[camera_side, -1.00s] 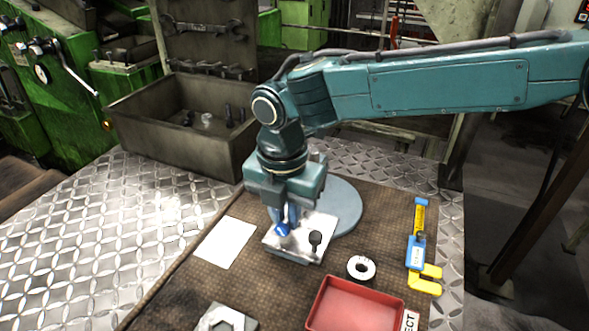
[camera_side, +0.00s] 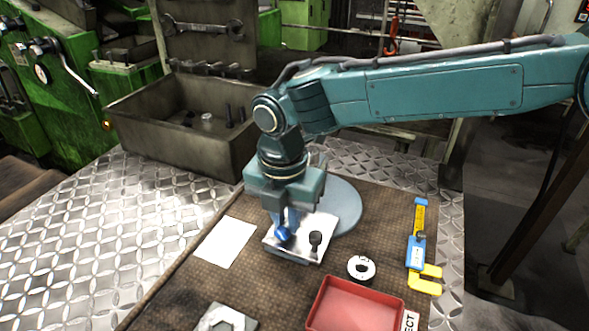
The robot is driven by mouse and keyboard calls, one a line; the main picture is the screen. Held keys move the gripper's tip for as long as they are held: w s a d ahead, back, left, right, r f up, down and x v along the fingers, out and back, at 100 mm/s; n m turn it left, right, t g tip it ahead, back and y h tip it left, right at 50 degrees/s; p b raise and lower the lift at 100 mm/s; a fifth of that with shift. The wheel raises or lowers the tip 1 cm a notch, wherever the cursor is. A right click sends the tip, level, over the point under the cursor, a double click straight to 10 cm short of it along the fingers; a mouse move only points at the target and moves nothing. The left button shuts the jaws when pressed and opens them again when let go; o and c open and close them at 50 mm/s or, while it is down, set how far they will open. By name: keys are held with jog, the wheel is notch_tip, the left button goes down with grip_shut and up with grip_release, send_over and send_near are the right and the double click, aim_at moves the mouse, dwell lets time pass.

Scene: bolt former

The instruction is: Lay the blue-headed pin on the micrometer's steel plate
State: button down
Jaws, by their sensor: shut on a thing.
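My gripper (camera_side: 286,222) points down over a bright steel plate (camera_side: 304,252) near the middle of the mat. It is shut on the blue-headed pin, whose blue head (camera_side: 282,235) shows at the fingertips. The pin's shank is hidden, and I cannot tell whether the pin touches the plate. A black-headed pin (camera_side: 316,238) stands on the same plate, just right of my gripper. A blue and yellow micrometer-like tool (camera_side: 417,254) lies at the mat's right side, apart from this plate.
A grey disc (camera_side: 345,207) lies behind the plate. A metal ring (camera_side: 361,268), a red tray (camera_side: 352,308) and a block with a hexagonal opening (camera_side: 226,318) are in front. White paper (camera_side: 226,242) lies left. A dark open bin (camera_side: 190,125) stands behind.

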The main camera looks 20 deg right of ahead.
jog(key=shift+f, duration=0.3)
dwell(0.5)
jog(key=c, duration=1.4)
grip_release()
jog(key=shift+o, duration=0.2)
jog(key=shift+r, duration=0.15)
notch_tip(320, 180, up, 12)
jog(key=shift+s+a, duration=0.3)
